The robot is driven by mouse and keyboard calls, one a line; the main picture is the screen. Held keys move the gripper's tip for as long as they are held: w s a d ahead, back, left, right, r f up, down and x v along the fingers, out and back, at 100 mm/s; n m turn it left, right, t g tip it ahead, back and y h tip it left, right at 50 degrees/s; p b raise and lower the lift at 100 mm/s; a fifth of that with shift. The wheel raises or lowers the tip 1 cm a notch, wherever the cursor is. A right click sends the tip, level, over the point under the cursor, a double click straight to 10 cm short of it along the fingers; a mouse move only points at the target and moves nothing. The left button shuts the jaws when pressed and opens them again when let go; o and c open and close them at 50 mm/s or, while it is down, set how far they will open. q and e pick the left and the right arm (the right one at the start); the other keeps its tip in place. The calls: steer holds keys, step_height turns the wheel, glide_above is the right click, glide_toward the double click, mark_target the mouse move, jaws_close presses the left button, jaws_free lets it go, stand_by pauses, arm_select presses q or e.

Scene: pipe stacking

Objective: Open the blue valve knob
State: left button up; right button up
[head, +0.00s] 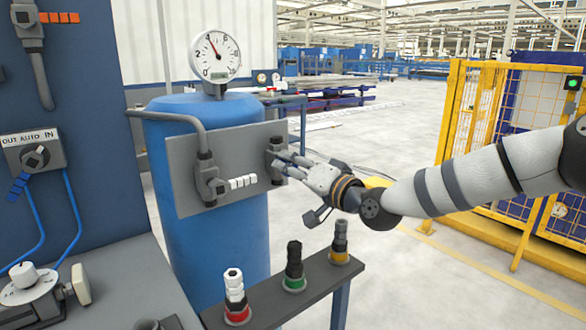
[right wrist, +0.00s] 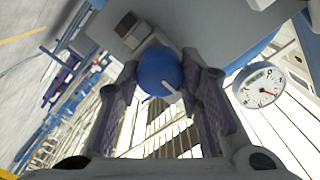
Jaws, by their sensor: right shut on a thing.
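The blue valve knob (right wrist: 160,71) shows in the right wrist view as a round blue knob with a white pointer mark, in front of a grey plate. My right gripper (right wrist: 165,84) is shut on it, with a finger on either side. In the head view my right gripper (head: 285,163) reaches in from the right to a dark fitting (head: 274,149) at the right end of the grey plate (head: 240,150) on a blue tank (head: 232,245). The knob itself is hidden there by the fingers. My left gripper is out of view.
A pressure gauge (head: 215,56) stands on the tank. A pipe runs to a grey valve (head: 209,182) left of the gripper. A stand (head: 268,306) with red, green and yellow-ringed fittings is below. A yellow fence (head: 480,110) is at right; the floor before it is clear.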

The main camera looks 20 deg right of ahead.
steer(key=o, duration=1.2)
steer(key=shift+c, duration=0.2)
steer(key=v, duration=1.2)
